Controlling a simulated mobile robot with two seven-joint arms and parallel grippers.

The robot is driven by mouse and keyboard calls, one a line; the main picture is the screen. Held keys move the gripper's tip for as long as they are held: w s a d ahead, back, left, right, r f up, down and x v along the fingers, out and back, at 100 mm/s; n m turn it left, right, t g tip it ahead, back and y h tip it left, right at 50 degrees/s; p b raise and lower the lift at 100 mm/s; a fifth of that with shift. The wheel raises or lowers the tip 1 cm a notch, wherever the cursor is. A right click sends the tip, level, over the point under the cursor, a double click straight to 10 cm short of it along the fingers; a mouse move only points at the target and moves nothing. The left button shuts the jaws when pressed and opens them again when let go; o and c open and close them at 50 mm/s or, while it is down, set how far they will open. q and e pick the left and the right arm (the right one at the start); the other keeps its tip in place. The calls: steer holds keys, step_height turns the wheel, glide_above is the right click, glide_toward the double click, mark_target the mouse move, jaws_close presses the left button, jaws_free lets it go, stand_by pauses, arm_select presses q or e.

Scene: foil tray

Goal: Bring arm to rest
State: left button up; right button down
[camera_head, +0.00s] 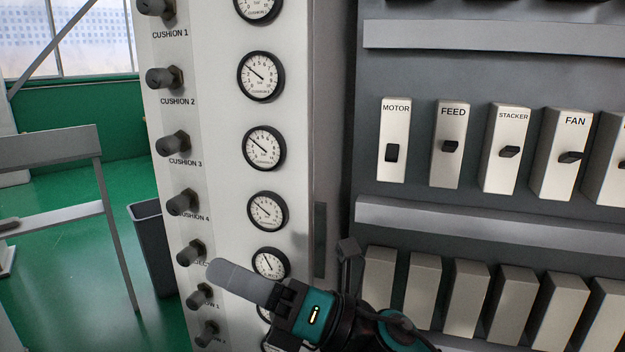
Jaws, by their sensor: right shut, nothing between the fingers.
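My right gripper (232,276) shows at the bottom centre, teal and black with grey fingers closed together. It points to the left and is empty. Its fingers overlap the lower part of the white gauge panel (220,130) in the picture, near the lower knobs and gauges. I cannot tell whether the fingertips touch the panel. The gripper and wrist hide part of the lower gauges. My left gripper is not in view.
The panel carries black cushion knobs (172,144) and round gauges (264,148). To the right, a grey cabinet has labelled switches, including MOTOR (394,140) and FAN (563,150). A dark bin (152,250) and a grey metal frame (110,215) stand left on the green floor.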

steer(key=w+d+f+m+t+h+p, duration=0.15)
steer(key=d+f+m+t+h, duration=0.6)
steer(key=m, duration=0.75)
steer(key=w+d+f+m+t+h, duration=0.3)
steer(key=d+f+m+t+h, duration=0.45)
steer(key=m, duration=0.65)
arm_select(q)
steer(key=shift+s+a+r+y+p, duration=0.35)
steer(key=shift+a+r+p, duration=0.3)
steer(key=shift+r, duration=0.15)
arm_select(e)
steer(key=s+d+f+m+g+h, duration=0.2)
steer(key=s+d+f+m, duration=0.3)
steer(key=f, duration=0.5)
steer(key=s+d+f+m+g+h, duration=0.3)
steer(key=s+d+f+m+g, duration=0.2)
steer(key=s+f, duration=0.4)
steer(key=shift+d+f+m, duration=0.8)
steer(key=shift+f+m, duration=0.05)
steer(key=shift+m, duration=0.35)
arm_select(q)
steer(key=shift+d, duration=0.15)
